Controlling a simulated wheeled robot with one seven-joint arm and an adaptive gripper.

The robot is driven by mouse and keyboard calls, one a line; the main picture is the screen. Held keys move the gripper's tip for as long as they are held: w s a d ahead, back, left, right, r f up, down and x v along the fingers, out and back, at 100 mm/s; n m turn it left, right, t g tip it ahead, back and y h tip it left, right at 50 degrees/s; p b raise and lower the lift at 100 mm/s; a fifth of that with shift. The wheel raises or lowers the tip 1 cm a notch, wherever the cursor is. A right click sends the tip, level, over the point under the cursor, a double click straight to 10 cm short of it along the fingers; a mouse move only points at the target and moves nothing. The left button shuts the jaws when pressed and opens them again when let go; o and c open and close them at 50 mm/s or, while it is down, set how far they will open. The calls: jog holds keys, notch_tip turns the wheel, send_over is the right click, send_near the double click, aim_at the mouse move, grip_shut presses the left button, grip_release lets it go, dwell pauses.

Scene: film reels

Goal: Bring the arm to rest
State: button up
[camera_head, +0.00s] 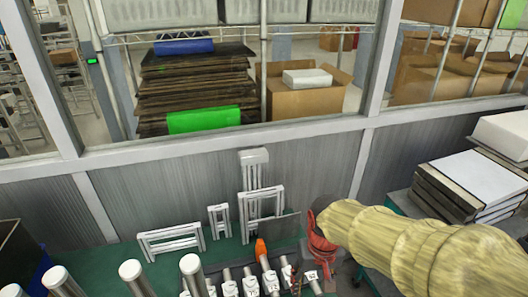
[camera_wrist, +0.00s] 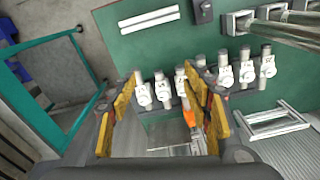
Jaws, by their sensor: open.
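My gripper (camera_wrist: 165,76) shows in the wrist view with its two yellow-padded fingers spread apart. Nothing is held between them. Beyond the fingers lies the green work surface (camera_wrist: 150,45) with a row of small white fittings (camera_wrist: 226,75), and an orange piece (camera_wrist: 189,117) shows between the fingers. The gap between the fingertips and the fittings is hard to judge. A tan, ribbed, rounded form fills the lower right there.
In the head view, white frames (camera_head: 170,240) stand by the grey wall (camera_head: 150,182). Pale-topped cylinders (camera_head: 130,270) stand at lower left. Stacked trays (camera_head: 470,185) stand at right. Brown boxes (camera_head: 305,100) are behind glass.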

jog(key=s+d+r+t+b, duration=0.2)
jog(key=s+d+r+t, duration=0.3)
jog(key=s+d+r, duration=0.2)
jog(key=shift+s+r+m+b, duration=0.3)
jog(key=shift+s+r+m, duration=0.1)
jog(key=shift+s+r, duration=0.85)
